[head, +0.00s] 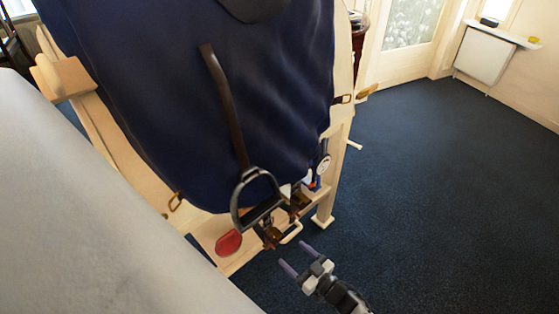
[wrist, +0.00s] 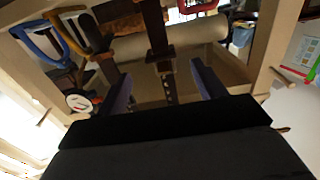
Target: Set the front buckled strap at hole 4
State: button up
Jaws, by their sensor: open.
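My gripper (head: 298,259) is open below and to the right of the saddle, near the hanging straps. In the wrist view its two fingers (wrist: 162,86) stand apart. A dark strap (wrist: 157,30) with a buckle (wrist: 160,67) hangs between them in that picture, its holed tail (wrist: 168,90) pointing down. I cannot tell whether the strap lies within the jaws or beyond them, nor which hole the buckle is at. A second dark strap (wrist: 109,72) hangs to its left, partly behind the left finger. In the head view two brown straps (head: 271,236) (head: 298,204) show small under the blue pad.
A black stirrup (head: 256,207) on its leather hangs beside the straps. A red oval thing (head: 228,243) is on the wooden stand (head: 210,228). The wrist view shows a pale roller (wrist: 185,38) behind the straps and a round white dial (wrist: 80,102). Blue carpet is free to the right.

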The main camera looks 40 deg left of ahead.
aim_at(280, 241)
jog(key=a, duration=0.5)
jog(key=w+a, duration=0.1)
jog(key=a, duration=0.1)
jog(key=shift+a, duration=0.2)
jog(key=shift+c, duration=0.3)
jog(key=c, duration=1.3)
notch_tip(280, 241, up, 8)
jog(key=p, duration=0.5)
jog(key=shift+r, duration=0.2)
jog(key=o, duration=1.4)
jog(key=shift+f, duration=0.1)
jog(key=shift+c, duration=0.2)
